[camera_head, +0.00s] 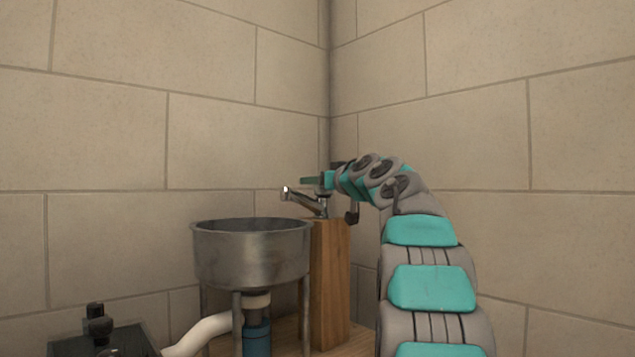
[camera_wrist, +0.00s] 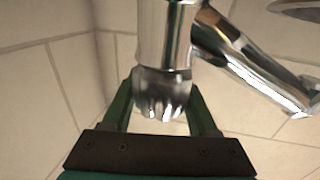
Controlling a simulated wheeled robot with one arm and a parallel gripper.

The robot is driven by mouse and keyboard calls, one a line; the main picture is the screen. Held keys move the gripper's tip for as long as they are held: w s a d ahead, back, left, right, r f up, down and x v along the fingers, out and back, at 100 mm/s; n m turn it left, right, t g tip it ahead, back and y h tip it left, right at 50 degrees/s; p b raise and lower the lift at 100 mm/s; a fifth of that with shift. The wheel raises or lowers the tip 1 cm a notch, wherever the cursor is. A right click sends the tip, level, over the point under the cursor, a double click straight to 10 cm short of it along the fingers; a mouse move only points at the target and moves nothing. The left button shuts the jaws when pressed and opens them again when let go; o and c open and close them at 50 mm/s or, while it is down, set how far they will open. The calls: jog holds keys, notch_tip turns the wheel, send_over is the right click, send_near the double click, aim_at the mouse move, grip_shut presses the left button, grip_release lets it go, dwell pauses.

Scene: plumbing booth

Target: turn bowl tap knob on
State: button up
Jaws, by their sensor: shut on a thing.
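The chrome tap (camera_head: 305,199) stands on top of a wooden post, its spout (camera_wrist: 255,72) pointing left toward the bowl in the head view. Its ribbed knob (camera_wrist: 160,92) is in the middle of the wrist view, between the two green fingers. My gripper (camera_wrist: 161,98) is shut on the knob, one finger on each side. In the head view my gripper (camera_head: 313,181) reaches the tap from the right, level with its top. The knob is not clear in that view.
A metal bowl (camera_head: 250,262) on legs stands left of the wooden post (camera_head: 331,285), with a white pipe (camera_head: 205,332) and blue fitting (camera_head: 256,338) below. A black box (camera_head: 70,344) is at lower left. Tiled walls meet in a corner behind.

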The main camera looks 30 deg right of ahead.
jog(key=shift+c, duration=0.6)
jog(key=shift+r+p, duration=0.1)
jog(key=shift+p, duration=0.35)
jog(key=shift+r+n+y+p, duration=0.1)
jog(key=shift+n+y+p, duration=0.3)
jog(key=shift+y+p, duration=0.4)
jog(key=shift+p, duration=0.45)
jog(key=n+y, duration=0.1)
jog(key=y, duration=0.1)
jog(key=shift+a+f+n+y, duration=0.2)
jog(key=shift+n+y, duration=0.1)
jog(key=shift+n, duration=0.1)
jog(key=shift+r+n+g+y, duration=0.1)
jog(key=shift+n+g+y, duration=0.2)
jog(key=shift+n+y, duration=0.3)
jog(key=shift+a+n+y, duration=0.25)
jog(key=shift+n+y, duration=0.05)
jog(key=shift+y, duration=0.4)
jog(key=shift+a, duration=0.1)
